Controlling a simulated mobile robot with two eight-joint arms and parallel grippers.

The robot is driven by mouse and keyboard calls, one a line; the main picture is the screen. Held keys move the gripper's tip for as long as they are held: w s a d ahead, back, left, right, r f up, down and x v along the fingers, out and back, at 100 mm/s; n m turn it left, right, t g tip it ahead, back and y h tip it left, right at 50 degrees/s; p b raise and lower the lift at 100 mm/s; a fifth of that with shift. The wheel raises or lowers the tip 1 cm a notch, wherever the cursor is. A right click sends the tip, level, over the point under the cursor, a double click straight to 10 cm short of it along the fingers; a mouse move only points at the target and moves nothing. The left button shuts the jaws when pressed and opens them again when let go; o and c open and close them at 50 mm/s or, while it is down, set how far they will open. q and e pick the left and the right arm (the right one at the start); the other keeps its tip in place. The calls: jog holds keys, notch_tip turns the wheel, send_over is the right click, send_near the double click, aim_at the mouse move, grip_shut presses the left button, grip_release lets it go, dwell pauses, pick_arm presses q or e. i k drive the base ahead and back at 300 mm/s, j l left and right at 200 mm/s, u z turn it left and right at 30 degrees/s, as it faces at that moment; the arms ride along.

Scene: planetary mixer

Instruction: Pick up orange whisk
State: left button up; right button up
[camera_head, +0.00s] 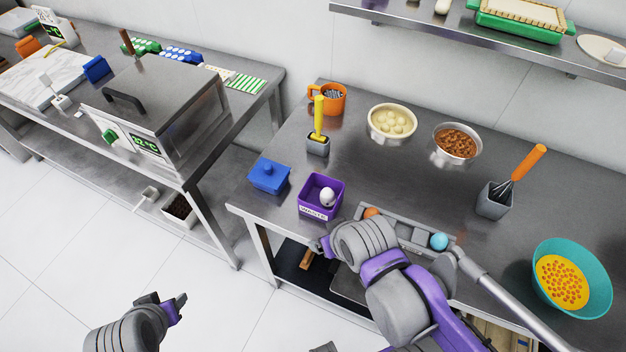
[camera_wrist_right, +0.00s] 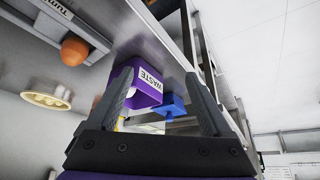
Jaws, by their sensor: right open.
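The orange whisk (camera_head: 528,163) leans handle-up in a grey square holder (camera_head: 494,201) on the right part of the steel table. Its wires go down into the holder, where their lower part is hidden. My right gripper (camera_head: 326,243) is at the table's front edge by the purple waste bin, well to the left of the whisk. In the right wrist view its fingers (camera_wrist_right: 160,76) are apart with nothing between them, and the whisk does not show. My left gripper (camera_head: 170,303) is over the floor at lower left, away from the table; its finger gap is unclear.
The purple waste bin (camera_head: 333,209) holds a white round thing. A grey tray (camera_head: 408,232) with balls lies behind my right arm. A teal bowl (camera_head: 604,272) stands right of the holder. A yellow-handled tool (camera_head: 318,118) stands at left. The table's middle is clear.

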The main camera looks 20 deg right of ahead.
aim_at(539, 150)
jog(key=z, duration=0.9)
jog(key=l+z, duration=0.1)
jog(key=z, duration=1.7)
jog(key=i+z, duration=0.1)
jog(key=z, duration=0.35)
